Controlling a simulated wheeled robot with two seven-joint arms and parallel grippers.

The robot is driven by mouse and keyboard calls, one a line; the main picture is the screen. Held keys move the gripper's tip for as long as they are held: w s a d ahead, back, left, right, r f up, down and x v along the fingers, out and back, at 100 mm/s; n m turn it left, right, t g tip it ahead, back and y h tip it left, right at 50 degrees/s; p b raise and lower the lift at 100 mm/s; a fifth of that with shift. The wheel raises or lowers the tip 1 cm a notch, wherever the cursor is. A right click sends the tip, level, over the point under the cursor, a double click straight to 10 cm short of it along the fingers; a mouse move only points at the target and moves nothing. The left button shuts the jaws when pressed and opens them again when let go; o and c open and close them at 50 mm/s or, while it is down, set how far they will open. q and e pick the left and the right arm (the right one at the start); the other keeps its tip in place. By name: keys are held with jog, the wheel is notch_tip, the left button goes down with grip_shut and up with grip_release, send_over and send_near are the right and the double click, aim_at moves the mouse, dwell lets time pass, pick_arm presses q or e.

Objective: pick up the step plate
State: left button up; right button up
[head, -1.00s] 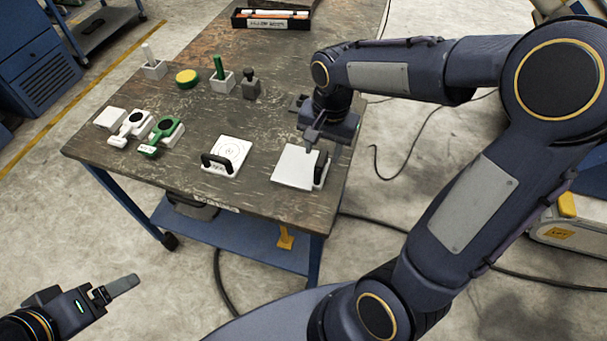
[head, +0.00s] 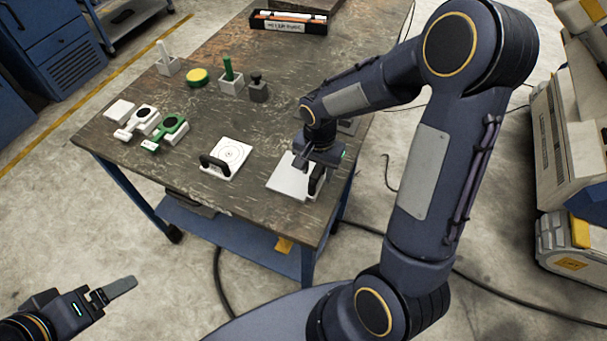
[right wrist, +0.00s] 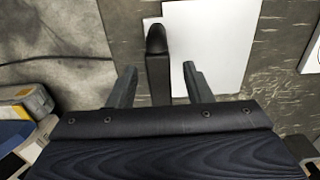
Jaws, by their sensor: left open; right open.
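The step plate (head: 287,180) appears to be the plain white plate with an upright black handle at the table's near right corner. In the right wrist view the white plate (right wrist: 212,45) lies flat, and its black handle (right wrist: 157,75) shows between my two finger tips. My right gripper (head: 304,160) is open just above the plate, with its fingers on either side of the handle in the right wrist view (right wrist: 159,68). I cannot tell how much height is left between them. My left gripper (head: 120,288) is open and empty, away from the table at lower left.
A second white plate (head: 232,154) with ring markings and a black handle lies to the left. White and green handled tools (head: 170,132), a yellow disc (head: 197,76) and small holders (head: 231,85) stand further back. A dark box (head: 288,22) is at the far edge.

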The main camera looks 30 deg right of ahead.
grip_shut()
dwell(1.3)
